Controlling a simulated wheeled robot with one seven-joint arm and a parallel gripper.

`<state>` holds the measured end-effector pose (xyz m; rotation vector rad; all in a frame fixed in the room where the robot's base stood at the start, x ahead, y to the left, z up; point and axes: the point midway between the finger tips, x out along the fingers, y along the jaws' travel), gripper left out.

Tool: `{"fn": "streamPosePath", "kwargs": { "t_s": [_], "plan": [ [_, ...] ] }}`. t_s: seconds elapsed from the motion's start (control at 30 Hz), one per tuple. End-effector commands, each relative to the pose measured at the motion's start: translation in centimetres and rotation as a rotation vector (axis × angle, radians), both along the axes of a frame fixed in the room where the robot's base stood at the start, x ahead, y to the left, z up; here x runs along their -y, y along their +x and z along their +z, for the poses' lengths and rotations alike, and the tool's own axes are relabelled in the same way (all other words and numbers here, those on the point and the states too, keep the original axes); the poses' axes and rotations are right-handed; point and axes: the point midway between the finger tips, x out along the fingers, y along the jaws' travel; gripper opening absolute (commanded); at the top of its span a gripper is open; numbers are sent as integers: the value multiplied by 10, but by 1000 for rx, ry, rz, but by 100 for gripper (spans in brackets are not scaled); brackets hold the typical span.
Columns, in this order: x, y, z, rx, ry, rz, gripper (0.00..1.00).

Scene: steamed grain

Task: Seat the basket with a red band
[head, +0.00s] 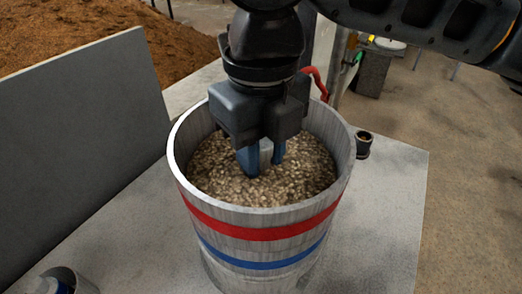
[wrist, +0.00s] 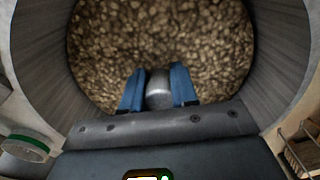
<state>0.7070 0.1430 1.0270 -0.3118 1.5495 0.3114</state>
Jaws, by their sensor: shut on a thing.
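The basket with a red band (head: 265,232) is a wide grey round tub, filled with brown grain (head: 215,172). A blue band (head: 270,263) runs round below the red one; I cannot tell whether it belongs to the same basket or to a piece beneath. My gripper (head: 263,158) points down inside the rim. Its blue fingers are shut on a grey post (wrist: 158,92) that stands in the grain. The fingertips (wrist: 157,80) reach the grain's surface. The basket looks upright. Its underside and the post's lower end are hidden.
A grey table (head: 395,225) bears the basket, with free room to the right. A tall grey panel (head: 75,130) stands at the left. A small dark cup (head: 363,148) is behind right. A jar (head: 65,282) is at front left. A wire rack (wrist: 301,152) shows in the wrist view.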

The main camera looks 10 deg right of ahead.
Motion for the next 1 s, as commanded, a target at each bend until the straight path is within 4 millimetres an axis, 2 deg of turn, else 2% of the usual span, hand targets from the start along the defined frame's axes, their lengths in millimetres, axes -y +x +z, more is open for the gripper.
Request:
{"fn": "streamPosePath", "kwargs": {
  "t_s": [0.1, 0.13, 0.43, 0.73, 0.87, 1.0],
  "plan": [
    [0, 0, 1, 2, 1, 0, 0],
    [0, 0, 1, 2, 1, 0, 30],
    [0, 0, 1, 1, 0, 0, 58],
    [0, 0, 3, 0, 0, 0, 58],
    [-1, 1, 19, 2, 1, 1, 58],
    [-1, 1, 43, 3, 1, 1, 58]
  ]
}}
